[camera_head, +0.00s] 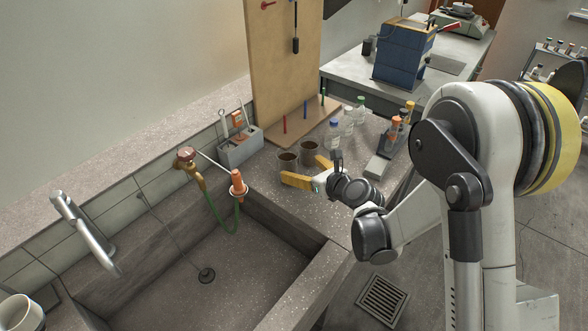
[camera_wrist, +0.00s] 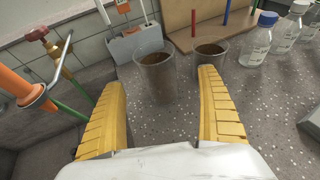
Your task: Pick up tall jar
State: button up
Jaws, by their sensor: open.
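Two clear jars with brown contents stand upright side by side on the speckled bench; I cannot tell for sure which is the tall jar. The left jar (camera_head: 287,164) shows in the wrist view (camera_wrist: 156,78) ahead of the gap between my fingers, nearer the left of its middle. The right jar (camera_head: 309,153) stands beside it, and in the wrist view (camera_wrist: 210,57) it is beyond my right fingertip. My gripper (camera_head: 301,169) is open and empty, low over the bench, its yellow fingers pointing at the jars. In the wrist view (camera_wrist: 161,80) nothing is held.
A sink basin (camera_head: 230,275) with a hose and orange nozzle (camera_head: 238,184) lies left of the jars. A grey caddy (camera_head: 241,149) stands behind them. Capped bottles (camera_head: 334,133) and a wooden board (camera_head: 285,75) are behind right. Bare bench lies in front of the jars.

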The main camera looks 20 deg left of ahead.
aim_at(282, 158)
jog(key=b+x, duration=0.2)
jog(key=x, duration=0.5)
jog(key=shift+a, duration=0.35)
jog(key=shift+w+a+r, duration=0.1)
jog(key=shift+w+a, duration=0.05)
jog(key=c, duration=1.4)
